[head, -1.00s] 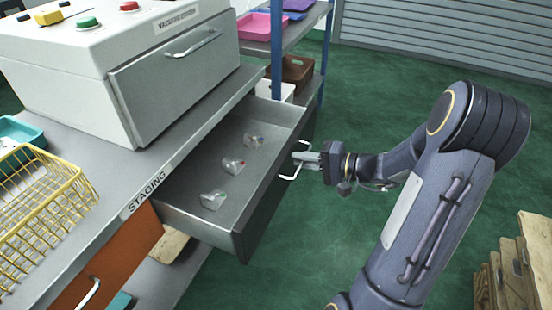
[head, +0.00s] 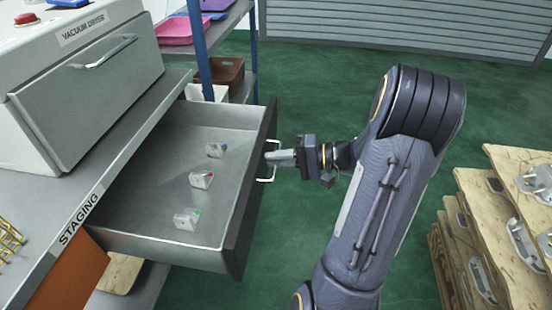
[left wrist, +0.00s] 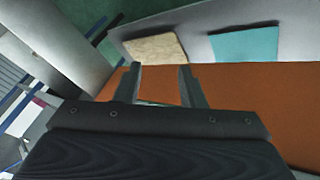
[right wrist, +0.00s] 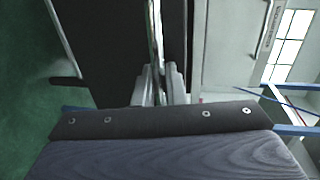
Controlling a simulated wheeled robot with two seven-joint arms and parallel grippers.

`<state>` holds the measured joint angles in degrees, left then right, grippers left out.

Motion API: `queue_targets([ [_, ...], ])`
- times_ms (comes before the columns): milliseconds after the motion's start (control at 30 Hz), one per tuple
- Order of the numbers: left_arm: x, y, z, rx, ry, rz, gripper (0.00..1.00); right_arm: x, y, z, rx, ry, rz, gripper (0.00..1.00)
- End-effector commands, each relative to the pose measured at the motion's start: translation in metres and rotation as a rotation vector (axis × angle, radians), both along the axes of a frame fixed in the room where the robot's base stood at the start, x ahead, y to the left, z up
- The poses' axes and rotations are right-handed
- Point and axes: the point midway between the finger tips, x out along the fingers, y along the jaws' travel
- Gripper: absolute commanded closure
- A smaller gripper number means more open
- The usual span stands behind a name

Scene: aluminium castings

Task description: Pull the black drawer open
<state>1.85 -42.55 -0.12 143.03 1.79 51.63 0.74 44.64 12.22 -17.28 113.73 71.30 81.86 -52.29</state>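The black drawer (head: 248,195) is pulled well out of the bench under the STAGING label, with its grey inside showing. Its front is dark and has a pale bar handle (head: 272,170). My right gripper (head: 275,157) is at the handle, with its fingers closed on it. In the right wrist view the fingers (right wrist: 160,85) are close together against the dark drawer front. My left gripper is outside the head view. In the left wrist view its fingers (left wrist: 160,80) are apart and empty, in front of an orange panel (left wrist: 240,95).
Three small pale parts with blue, red and green marks (head: 202,180) lie in the drawer. A vacuum dryer (head: 85,85) stands on the bench. A blue-post shelf (head: 200,50) is behind. Wooden pallets with castings (head: 500,210) stand at right; green floor lies between.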

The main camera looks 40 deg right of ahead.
Motion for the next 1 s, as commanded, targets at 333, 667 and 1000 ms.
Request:
queue_targets([
  [333, 0.0, 0.0, 0.0, 0.0, 0.0, 0.0, 0.64, 0.0, 0.0, 0.0, -0.001, -0.001, 0.0, 0.74],
  [667, 0.0, 0.0, 0.005, 0.0, 0.0, 0.0, 0.64, -0.027, -0.023, 0.008, -0.003, 0.0, -0.005, 0.74],
  [1000, 0.0, 0.0, 0.008, 0.0, 0.0, 0.0, 0.64, -0.059, -0.046, 0.016, 0.0, 0.0, -0.001, 0.74],
])
